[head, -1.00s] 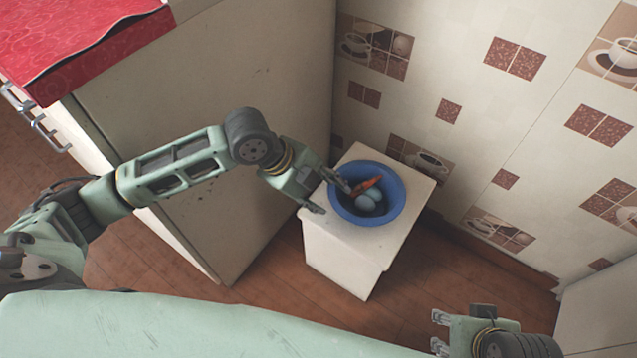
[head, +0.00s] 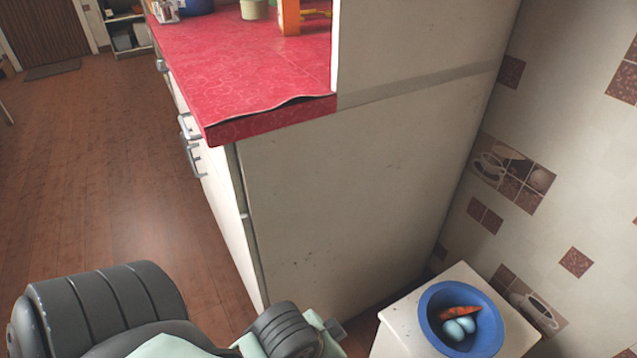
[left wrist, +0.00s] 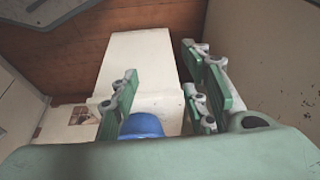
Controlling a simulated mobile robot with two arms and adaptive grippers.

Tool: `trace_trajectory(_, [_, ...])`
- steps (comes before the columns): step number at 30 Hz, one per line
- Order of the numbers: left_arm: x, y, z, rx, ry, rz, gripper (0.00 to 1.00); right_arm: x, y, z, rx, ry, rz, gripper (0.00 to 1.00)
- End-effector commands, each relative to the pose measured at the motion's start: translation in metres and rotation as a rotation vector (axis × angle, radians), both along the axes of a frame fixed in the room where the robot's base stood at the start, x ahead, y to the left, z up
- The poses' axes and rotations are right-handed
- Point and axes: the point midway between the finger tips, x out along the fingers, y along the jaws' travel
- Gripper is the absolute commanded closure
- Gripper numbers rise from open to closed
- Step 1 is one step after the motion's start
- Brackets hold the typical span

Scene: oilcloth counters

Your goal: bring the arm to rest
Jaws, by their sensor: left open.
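My left gripper (left wrist: 163,95) is open in the left wrist view, with its green and grey fingers apart and nothing between the tips. In the head view my left arm is folded at the bottom edge, and its fingers cannot be made out there. The blue bowl (head: 428,315) stands on a small white stand (head: 398,318) at the lower right. It holds an orange carrot-like thing (head: 463,311) and pale blue eggs (head: 454,331). The bowl's edge (left wrist: 142,124) also shows low in the left wrist view. My right gripper is out of view.
A white cabinet side (head: 340,190) stands tall left of the stand. A counter with red oilcloth (head: 245,65) carries several items at its back. A tiled wall (head: 560,190) closes off the right. Wooden floor (head: 100,190) is open at the left.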

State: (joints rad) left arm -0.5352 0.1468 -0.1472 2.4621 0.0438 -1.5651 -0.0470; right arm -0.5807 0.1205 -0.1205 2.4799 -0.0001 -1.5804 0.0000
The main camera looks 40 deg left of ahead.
Motion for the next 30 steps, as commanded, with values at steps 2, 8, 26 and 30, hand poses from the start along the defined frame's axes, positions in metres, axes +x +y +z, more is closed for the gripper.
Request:
trace_trajectory(2, [-0.012, 0.01, -0.002, 0.01, 0.026, 0.072, 0.58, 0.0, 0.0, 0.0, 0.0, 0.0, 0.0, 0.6])
trace_trajectory(8, [-0.016, 0.015, -0.003, 0.017, 0.033, 0.102, 0.58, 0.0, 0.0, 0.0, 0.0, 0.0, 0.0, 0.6])
trace_trajectory(26, [-0.006, 0.013, -0.024, 0.02, 0.06, 0.093, 0.58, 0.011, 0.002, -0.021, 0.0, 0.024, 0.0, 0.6])
trace_trajectory(30, [-0.002, 0.011, -0.064, 0.023, 0.092, 0.088, 0.58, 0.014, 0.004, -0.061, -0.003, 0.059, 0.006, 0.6])
